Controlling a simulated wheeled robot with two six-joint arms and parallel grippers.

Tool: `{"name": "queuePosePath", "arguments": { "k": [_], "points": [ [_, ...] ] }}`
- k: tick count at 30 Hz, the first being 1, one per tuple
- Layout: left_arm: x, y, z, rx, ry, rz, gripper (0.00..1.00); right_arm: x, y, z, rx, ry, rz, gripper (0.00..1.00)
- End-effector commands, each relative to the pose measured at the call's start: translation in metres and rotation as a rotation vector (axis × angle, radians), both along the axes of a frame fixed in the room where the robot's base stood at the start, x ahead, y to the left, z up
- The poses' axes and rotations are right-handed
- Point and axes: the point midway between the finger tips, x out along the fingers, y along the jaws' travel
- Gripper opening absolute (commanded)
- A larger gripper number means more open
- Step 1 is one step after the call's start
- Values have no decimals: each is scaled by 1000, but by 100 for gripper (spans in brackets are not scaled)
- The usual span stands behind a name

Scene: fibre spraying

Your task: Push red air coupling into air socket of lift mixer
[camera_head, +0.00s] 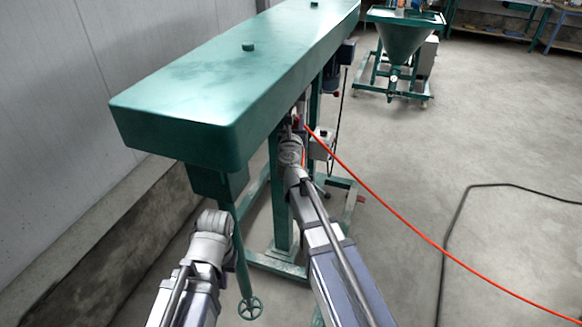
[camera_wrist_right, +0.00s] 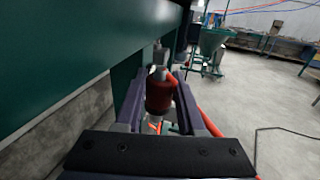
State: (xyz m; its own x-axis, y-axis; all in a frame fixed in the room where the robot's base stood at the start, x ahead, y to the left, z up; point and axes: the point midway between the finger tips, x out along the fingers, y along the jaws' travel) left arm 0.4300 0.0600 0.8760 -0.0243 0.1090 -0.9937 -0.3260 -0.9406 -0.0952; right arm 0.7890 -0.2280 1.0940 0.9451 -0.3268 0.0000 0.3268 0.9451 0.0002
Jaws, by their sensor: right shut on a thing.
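The red air coupling (camera_wrist_right: 160,92) is upright between the dark fingers of my right gripper (camera_wrist_right: 159,80), which is shut on it. A grey metal fitting (camera_wrist_right: 160,58), which looks like the air socket, is directly above it, in line. I cannot tell whether they touch. The large green lift mixer (camera_head: 190,95) fills the upper left of the head view. There, my right arm reaches to its underside, and the wrist mostly hides the coupling and socket. My left wrist is below the mixer's near end; its gripper fingers are not discernible.
An orange-red hose (camera_head: 415,229) runs from the coupling area across the floor to the right. A green handwheel (camera_head: 250,308) hangs beside my left arm. A green hopper machine (camera_head: 403,50) stands at the back. A black cable (camera_head: 460,215) lies on open floor.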

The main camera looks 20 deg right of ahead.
Motion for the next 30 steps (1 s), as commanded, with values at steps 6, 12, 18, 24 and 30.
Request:
{"name": "queuePosePath", "arguments": {
  "k": [6,12,18,24,30],
  "points": [
    [0,0,-45,0,0,0,0,1,0,-45,0,0,0,0],
    [0,0,-94,0,0,0,0,3,-1,-94,0,0,0,0],
    [0,0,-142,0,0,-1,0,5,-1,-142,0,0,0,0],
    [0,0,-180,0,0,-1,0,6,-1,-180,0,0,0,0],
    [0,0,-187,0,0,-1,0,6,-1,-187,0,0,0,0]
  ]
}}
